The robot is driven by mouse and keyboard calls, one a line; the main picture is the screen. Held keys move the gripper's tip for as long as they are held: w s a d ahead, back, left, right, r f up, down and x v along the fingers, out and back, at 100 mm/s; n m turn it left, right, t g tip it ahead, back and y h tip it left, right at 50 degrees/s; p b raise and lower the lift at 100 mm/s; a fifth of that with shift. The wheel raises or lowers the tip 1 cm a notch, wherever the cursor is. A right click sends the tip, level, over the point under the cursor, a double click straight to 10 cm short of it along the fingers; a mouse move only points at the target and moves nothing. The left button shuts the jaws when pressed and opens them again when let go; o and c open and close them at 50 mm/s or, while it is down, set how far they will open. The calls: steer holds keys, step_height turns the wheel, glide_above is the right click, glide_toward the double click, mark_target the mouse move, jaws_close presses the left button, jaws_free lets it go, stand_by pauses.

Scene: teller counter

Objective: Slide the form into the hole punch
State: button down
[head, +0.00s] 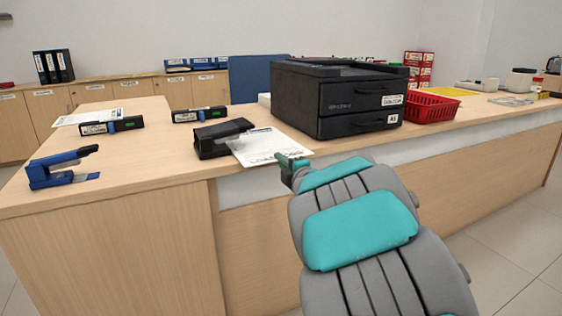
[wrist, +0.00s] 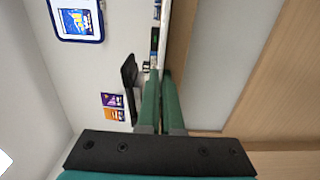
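The form (head: 262,149) is a white printed sheet at the counter's front edge in the head view. Its left end lies against the front of the black hole punch (head: 212,142); whether it is inside the slot cannot be told. The punch has a raised lever and also shows in the wrist view (wrist: 130,85). My gripper (head: 291,162) is at the form's near right corner, at the counter edge. In the wrist view its green fingers (wrist: 160,90) are close together, with the thin sheet seen edge-on between them.
A black drawer unit (head: 335,98) stands right of the form, with a red basket (head: 428,106) beyond it. A blue desk tool (head: 60,168) stands at the left.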

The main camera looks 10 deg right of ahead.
steer(key=c, duration=1.5)
jaws_free()
steer(key=shift+c, duration=0.2)
steer(key=o, duration=0.5)
steer(key=shift+o, duration=0.2)
steer(key=shift+s, duration=0.15)
